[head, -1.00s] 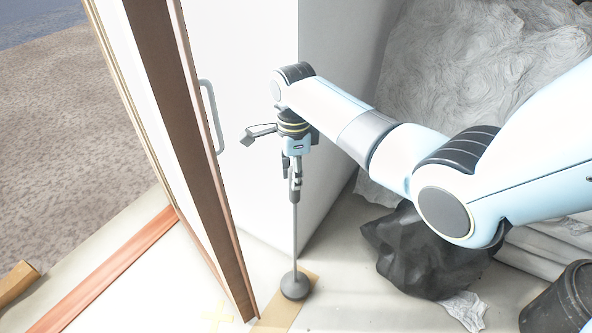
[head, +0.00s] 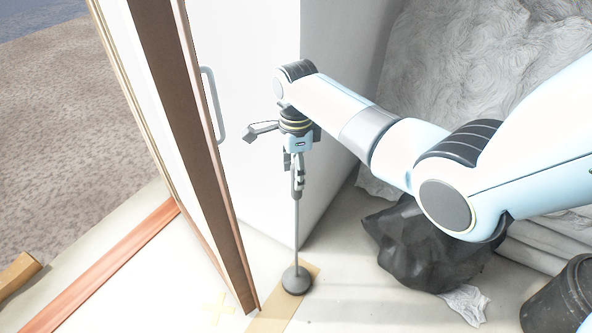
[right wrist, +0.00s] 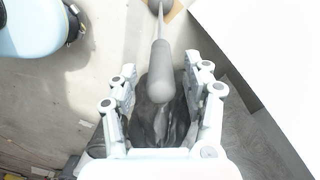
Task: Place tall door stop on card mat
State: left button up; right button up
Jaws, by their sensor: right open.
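The tall door stop (head: 297,235) is a thin grey rod with a round dark base. It stands upright with its base on the card mat (head: 268,318), a tan strip on the floor near the door's lower edge. My right gripper (head: 297,178) is at the top of the rod, pointing down. In the right wrist view, the right gripper's (right wrist: 166,75) fingers are spread on either side of the door stop's thick grey grip (right wrist: 160,72), with gaps on both sides. The card mat's edge (right wrist: 174,10) shows at the top there. My left gripper is out of view.
A brown-edged door (head: 190,140) with a handle (head: 212,105) stands close on the left. A white wall block (head: 258,90) is behind the gripper. A black bag (head: 415,245) and a dark bucket (head: 565,298) are on the right.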

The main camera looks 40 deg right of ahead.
notch_tip(320, 180, up, 12)
jog(key=p, duration=0.4)
jog(key=shift+p, duration=0.3)
